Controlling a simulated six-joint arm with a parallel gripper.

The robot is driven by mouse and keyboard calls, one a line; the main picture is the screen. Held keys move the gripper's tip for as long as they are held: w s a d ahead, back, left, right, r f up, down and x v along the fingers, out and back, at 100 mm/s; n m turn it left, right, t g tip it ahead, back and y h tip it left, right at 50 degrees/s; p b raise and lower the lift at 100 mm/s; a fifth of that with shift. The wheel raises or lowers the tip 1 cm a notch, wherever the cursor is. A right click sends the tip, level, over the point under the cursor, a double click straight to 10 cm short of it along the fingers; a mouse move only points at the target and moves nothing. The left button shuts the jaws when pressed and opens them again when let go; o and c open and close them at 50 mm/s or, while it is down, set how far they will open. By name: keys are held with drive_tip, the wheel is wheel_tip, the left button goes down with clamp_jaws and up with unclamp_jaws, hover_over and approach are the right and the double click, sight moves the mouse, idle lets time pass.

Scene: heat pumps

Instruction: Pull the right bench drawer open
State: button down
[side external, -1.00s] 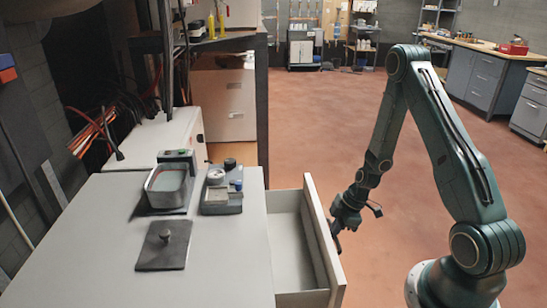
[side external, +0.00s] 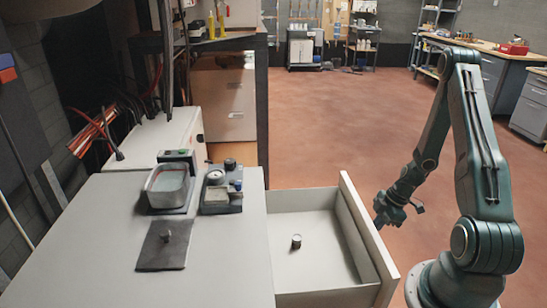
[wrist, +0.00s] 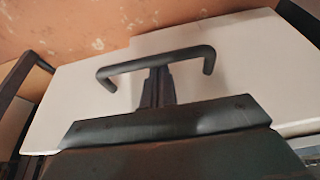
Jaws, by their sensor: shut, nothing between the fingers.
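The bench drawer (side external: 368,235) stands well out from the right side of the grey bench (side external: 85,245). A small dark cylinder (side external: 296,241) stands on the drawer floor. My gripper (side external: 379,222) is at the outer face of the drawer front. In the wrist view the dark bar handle (wrist: 155,60) crosses the pale drawer front (wrist: 240,45), and my gripper fingers (wrist: 157,85) reach up to the bar. The fingers are shut with nothing between them. In the side view the drawer front hides the handle.
On the bench are a metal tub (side external: 167,187), a small device (side external: 220,190) and a dark plate with a knob (side external: 165,245). A dark shelf frame (side external: 262,110) stands behind.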

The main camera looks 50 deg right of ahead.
drive_tip(key=shift+r, duration=0.1)
idle(0.3)
drive_tip(key=shift+s+d+r, duration=0.15)
drive_tip(key=shift+d+r, duration=0.05)
drive_tip(key=shift+r, duration=0.45)
wheel_tip(320, 180, up, 10)
drive_tip(key=shift+s+d, duration=0.4)
drive_tip(key=shift+r, duration=0.2)
